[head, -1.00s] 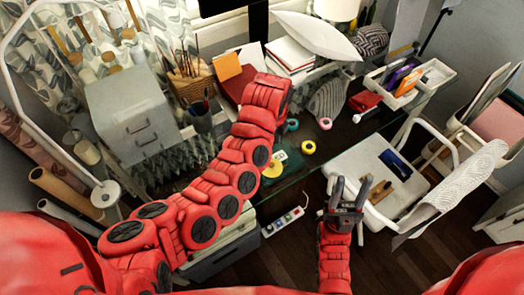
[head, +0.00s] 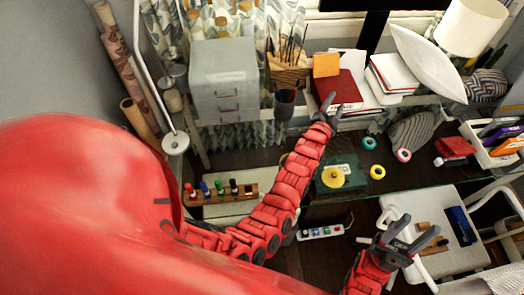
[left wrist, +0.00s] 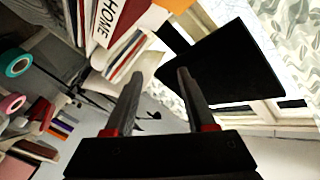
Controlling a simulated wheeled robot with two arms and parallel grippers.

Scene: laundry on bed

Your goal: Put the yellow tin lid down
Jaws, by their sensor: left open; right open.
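A yellow disc with a small knob-like centre, which looks like the yellow tin lid (head: 333,178), lies on a dark green item (head: 352,184) on the glass desk in the head view. My left gripper (head: 328,104) is open and empty, above the desk by the red book and beyond the lid. In the left wrist view its two fingers (left wrist: 158,100) stand apart with nothing between them. The lid does not show there. My right gripper (head: 412,236) is open and empty, in front of the desk near the white chair.
Teal (head: 369,143), pink (head: 403,155) and yellow (head: 377,172) rolls lie right of the lid. A dark pen cup (head: 285,104), a red book (head: 337,90) and a grey drawer box (head: 224,84) stand behind. A white chair (head: 410,206) is at right.

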